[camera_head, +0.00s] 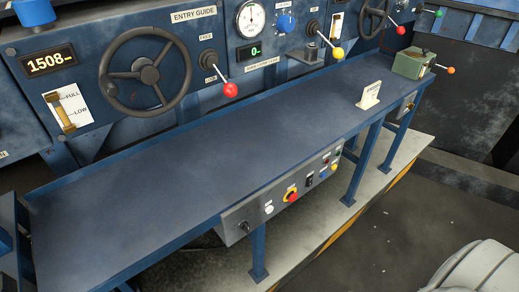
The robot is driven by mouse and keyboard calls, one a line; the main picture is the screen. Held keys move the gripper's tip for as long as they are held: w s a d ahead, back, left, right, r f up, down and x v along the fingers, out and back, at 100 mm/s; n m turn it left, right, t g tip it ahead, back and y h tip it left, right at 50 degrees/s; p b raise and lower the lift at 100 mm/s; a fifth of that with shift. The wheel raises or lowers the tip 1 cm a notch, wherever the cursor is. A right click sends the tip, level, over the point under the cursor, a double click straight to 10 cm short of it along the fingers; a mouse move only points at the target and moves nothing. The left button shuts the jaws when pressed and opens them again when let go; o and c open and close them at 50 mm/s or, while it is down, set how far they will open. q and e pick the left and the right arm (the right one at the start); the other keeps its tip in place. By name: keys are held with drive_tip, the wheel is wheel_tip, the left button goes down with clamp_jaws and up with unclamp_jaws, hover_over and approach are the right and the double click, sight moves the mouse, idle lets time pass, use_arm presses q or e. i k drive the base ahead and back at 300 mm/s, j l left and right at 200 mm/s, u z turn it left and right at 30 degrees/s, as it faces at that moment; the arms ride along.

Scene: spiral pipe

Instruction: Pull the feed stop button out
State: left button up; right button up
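A red mushroom button (292,196) with a yellow ring sits on the grey control panel (238,215) under the front edge of the blue bench. It looks like the stop button, but its label is too small to read. I cannot tell whether it is pushed in or out. On the same panel are a white button (269,209) to its left, and a black switch (309,181) and a blue button (322,173) to its right. Neither of my grippers is in view.
Behind stand a handwheel (146,72) and a red-knobbed lever (230,89). Bench legs (362,165) stand below. Dark floor (390,235) lies in front.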

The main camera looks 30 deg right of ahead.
sight(293, 197)
drive_tip(key=z, duration=1.15)
